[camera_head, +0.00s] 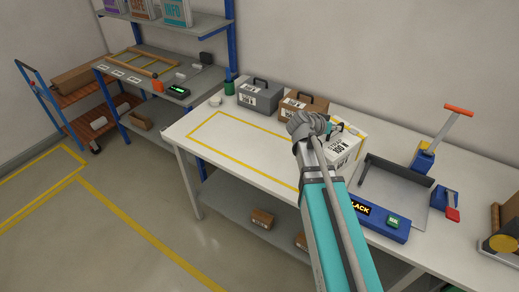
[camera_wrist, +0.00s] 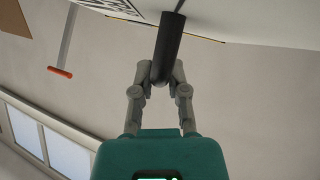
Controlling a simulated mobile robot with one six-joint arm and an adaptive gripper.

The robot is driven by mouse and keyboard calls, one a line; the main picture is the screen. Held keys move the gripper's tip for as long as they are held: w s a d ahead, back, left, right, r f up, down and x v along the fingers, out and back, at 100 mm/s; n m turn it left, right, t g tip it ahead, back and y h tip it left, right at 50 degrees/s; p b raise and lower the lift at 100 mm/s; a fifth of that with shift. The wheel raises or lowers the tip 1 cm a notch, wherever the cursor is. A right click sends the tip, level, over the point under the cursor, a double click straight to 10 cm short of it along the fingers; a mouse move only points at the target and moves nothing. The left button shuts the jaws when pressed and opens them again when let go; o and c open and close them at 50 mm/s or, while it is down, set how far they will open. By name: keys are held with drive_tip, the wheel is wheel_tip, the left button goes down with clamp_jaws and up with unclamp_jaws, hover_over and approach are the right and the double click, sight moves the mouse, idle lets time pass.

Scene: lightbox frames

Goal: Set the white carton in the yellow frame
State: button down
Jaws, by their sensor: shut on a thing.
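The white carton (camera_head: 345,147), with a black printed label, is on or just above the white bench, right of centre in the head view. My gripper (camera_wrist: 162,75) is shut on the carton's black handle (camera_wrist: 170,45) in the wrist view. The carton's white side (camera_wrist: 225,17) fills the top of that view. In the head view my arm hides the fingertips and part of the carton. The yellow frame (camera_head: 232,163) is a rectangular outline on the bench, left of the carton. It looks empty where visible; my arm covers its right end. I cannot tell whether the carton touches the bench.
A grey case (camera_head: 259,97) and a brown case (camera_head: 303,108) with handles stand behind the outline. A grey tray (camera_head: 393,190) and a blue scale-like unit (camera_head: 378,224) lie to the right. The bench's front left is clear.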

drive_tip(key=w+a+n+t+y, duration=0.1)
drive_tip(key=a, duration=1.1)
drive_tip(key=w+a+r+n+t+y+p, duration=0.1)
drive_tip(key=a+n+t, duration=0.1)
drive_tip(key=a, duration=1)
drive_tip(key=shift+a+r+n, duration=0.15)
drive_tip(key=shift+a+n, duration=0.15)
drive_tip(key=shift+a, duration=0.1)
drive_tip(key=shift+w, duration=0.15)
drive_tip(key=s+f+b+x, duration=0.2)
drive_tip(key=b+x, duration=0.7)
drive_tip(key=x, duration=0.6)
drive_tip(key=shift+d+f, duration=0.35)
drive_tip(key=shift+d, duration=0.25)
drive_tip(key=shift+f, duration=0.1)
